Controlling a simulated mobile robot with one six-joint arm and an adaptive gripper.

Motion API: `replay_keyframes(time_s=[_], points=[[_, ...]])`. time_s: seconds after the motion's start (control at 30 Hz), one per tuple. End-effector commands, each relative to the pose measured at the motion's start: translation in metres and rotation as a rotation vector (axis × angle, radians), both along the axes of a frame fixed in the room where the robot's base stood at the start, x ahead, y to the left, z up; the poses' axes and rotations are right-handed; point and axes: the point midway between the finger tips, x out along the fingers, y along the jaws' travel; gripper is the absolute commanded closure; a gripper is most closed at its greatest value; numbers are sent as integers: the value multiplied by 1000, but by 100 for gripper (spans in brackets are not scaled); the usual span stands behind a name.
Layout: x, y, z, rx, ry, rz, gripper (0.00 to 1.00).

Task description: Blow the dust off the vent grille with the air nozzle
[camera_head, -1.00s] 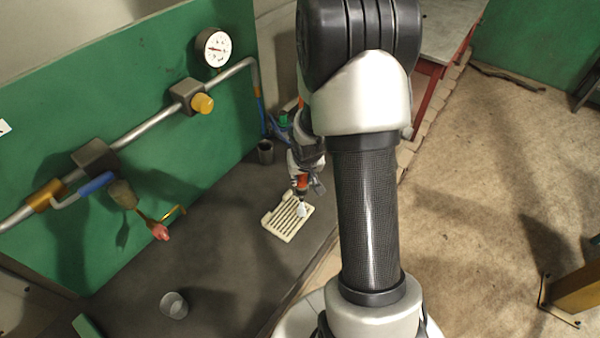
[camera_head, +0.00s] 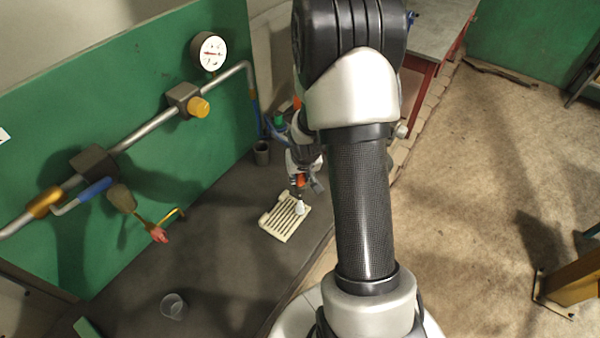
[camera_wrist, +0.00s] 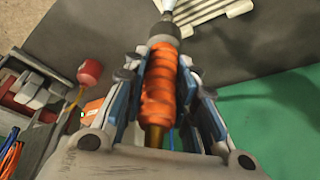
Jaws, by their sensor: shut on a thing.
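The vent grille (camera_head: 283,224) is a cream slatted panel lying on the dark bench top. Its corner also shows at the top of the wrist view (camera_wrist: 212,12). My gripper (camera_head: 303,178) is above the grille's far right part and is shut on the air nozzle. In the wrist view the nozzle (camera_wrist: 160,85) has an orange ribbed body between my gripper's fingers (camera_wrist: 165,90), with a grey collar and a pale tip pointing at the grille. Whether the tip touches the grille I cannot tell. Dust on the slats is too small to make out.
A green panel (camera_head: 110,120) with a pipe, yellow knob (camera_head: 199,107) and pressure gauge (camera_head: 209,51) stands behind the bench (camera_head: 215,265). A blue-handled valve (camera_head: 95,189) juts out at left. A clear cup (camera_head: 174,306) and dark cup (camera_head: 262,153) stand on the bench.

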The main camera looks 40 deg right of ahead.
Motion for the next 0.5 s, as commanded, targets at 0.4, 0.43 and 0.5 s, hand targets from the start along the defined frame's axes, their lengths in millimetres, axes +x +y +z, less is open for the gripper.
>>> replay_keyframes(time_s=[0.4, 0.43, 0.5], points=[[3, 1, 0, -1, -2, 1, 100], [5, 1, 0, -2, -3, 1, 100], [8, 2, 0, -2, -3, 1, 100]])
